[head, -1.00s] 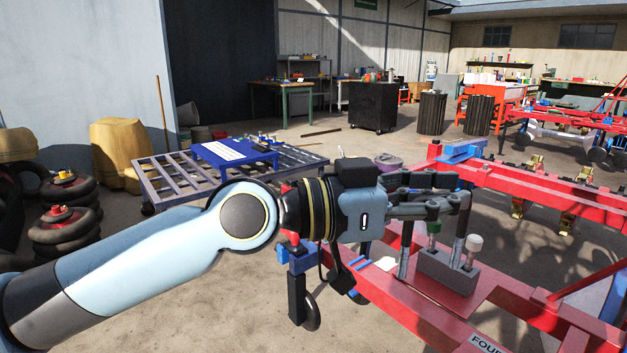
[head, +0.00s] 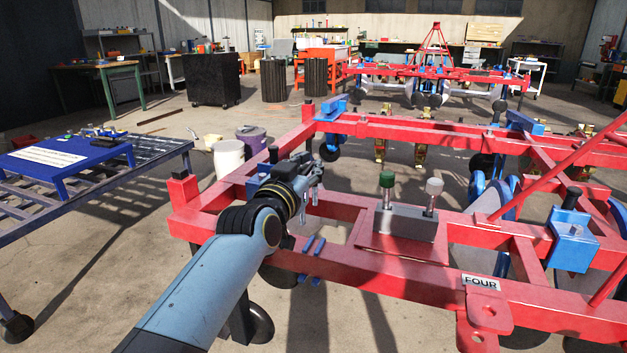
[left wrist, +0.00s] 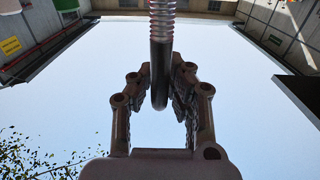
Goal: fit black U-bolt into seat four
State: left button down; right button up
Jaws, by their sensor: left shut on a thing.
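My left gripper (head: 314,178) is shut on the black U-bolt (left wrist: 160,75), left of the grey block in the head view. In the left wrist view its fingers (left wrist: 160,88) close on either side of the dark, rounded bend, and a threaded leg runs to the top edge. In the head view the U-bolt is small and hard to tell from the fingers. The FOUR label (head: 481,282) is on the red frame (head: 360,265). Near it, the grey block (head: 405,222) sits on a red plate, with a green-topped pin (head: 387,185) and a white-topped pin (head: 433,190). My right gripper is out of view.
A slatted cart (head: 150,158) with a blue stand (head: 68,160) is at left. A white bucket (head: 228,158) stands behind the frame's left corner. Blue brackets (head: 573,240) and a slanting red bar are at right. Open floor lies at front left.

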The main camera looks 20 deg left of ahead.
pick_arm(q)
notch_tip(320, 180, down, 6)
jog(key=b, duration=0.6)
jog(key=shift+w+d, duration=0.35)
jog(key=shift+d, duration=0.1)
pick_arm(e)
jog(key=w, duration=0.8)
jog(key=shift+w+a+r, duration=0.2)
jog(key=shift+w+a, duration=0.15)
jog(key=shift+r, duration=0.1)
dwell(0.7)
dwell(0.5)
